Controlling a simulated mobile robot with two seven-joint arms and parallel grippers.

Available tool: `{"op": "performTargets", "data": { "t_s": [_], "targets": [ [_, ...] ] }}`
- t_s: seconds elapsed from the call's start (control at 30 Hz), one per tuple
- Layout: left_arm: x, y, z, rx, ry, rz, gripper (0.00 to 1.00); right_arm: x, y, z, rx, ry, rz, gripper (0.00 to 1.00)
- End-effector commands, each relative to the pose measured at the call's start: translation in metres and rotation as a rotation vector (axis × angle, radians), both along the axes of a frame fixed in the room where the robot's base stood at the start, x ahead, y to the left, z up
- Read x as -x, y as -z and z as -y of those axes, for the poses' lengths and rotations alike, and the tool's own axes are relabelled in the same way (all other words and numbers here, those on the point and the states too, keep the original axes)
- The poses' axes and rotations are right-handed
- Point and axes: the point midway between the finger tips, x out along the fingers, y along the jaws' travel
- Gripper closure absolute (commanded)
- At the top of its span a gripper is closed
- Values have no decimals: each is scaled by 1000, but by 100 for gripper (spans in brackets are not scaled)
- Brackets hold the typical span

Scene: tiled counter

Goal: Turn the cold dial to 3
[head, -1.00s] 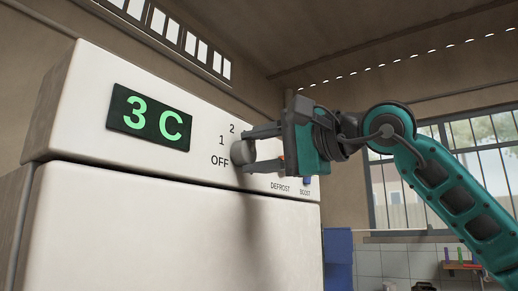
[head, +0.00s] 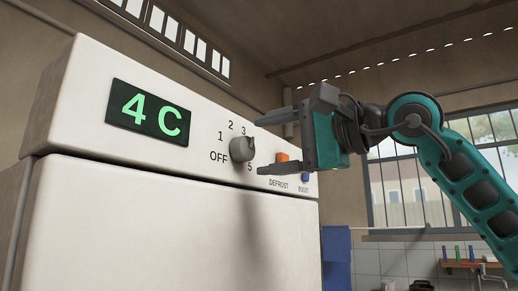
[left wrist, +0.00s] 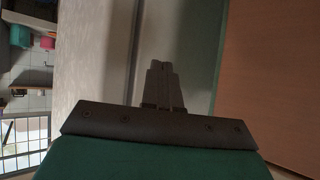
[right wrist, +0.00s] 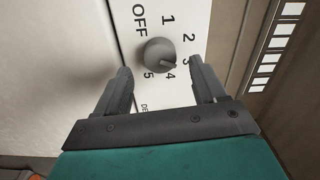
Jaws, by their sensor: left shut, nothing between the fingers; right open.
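The cold dial (head: 242,149) is a grey round knob on the white fridge's top panel, ringed by OFF and numbers. In the right wrist view the dial (right wrist: 158,55) has its pointer at lower right, around 3 and 4; I cannot tell exactly which mark it meets. The green display (head: 149,112) reads 4 C. My right gripper (head: 262,145) is open just right of the dial, its fingers apart and not touching it. In the right wrist view the open fingers (right wrist: 160,88) point at the dial. My left gripper (left wrist: 160,68) is shut and empty, away from the dial.
An orange DEFROST button (head: 282,157) and a blue BOOST button (head: 305,177) sit right of the dial, close to my right gripper's lower finger. A barred window (head: 400,190) and a tiled wall lie behind. The space in front of the fridge door (head: 150,230) is clear.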

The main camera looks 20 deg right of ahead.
Motion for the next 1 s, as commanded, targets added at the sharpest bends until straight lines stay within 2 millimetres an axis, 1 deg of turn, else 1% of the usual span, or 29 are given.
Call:
{"op": "performTargets", "data": {
  "t_s": [0.03, 0.2, 0.3, 0.43, 0.6, 1.0],
  "targets": [
    [0, 4, 0, 0, 0, 0, 100, 10, 1, 9, -2, 3, 4, 30],
    [1, 9, -1, -1, -1, -2, 100, 40, 1, 32, -1, 3, 3, 30],
    [2, 11, -1, -1, 0, -5, 100, 56, 1, 44, -1, 2, 2, 30],
    [3, 13, -1, -2, -1, -11, 100, 70, 0, 55, -1, 1, 1, 30],
    [3, 13, 0, -1, -1, -13, 100, 78, 0, 61, 1, 0, 1, 30],
    [3, 12, 2, 2, 3, -10, 100, 79, 0, 61, 0, -1, 0, 30]
  ]
}}
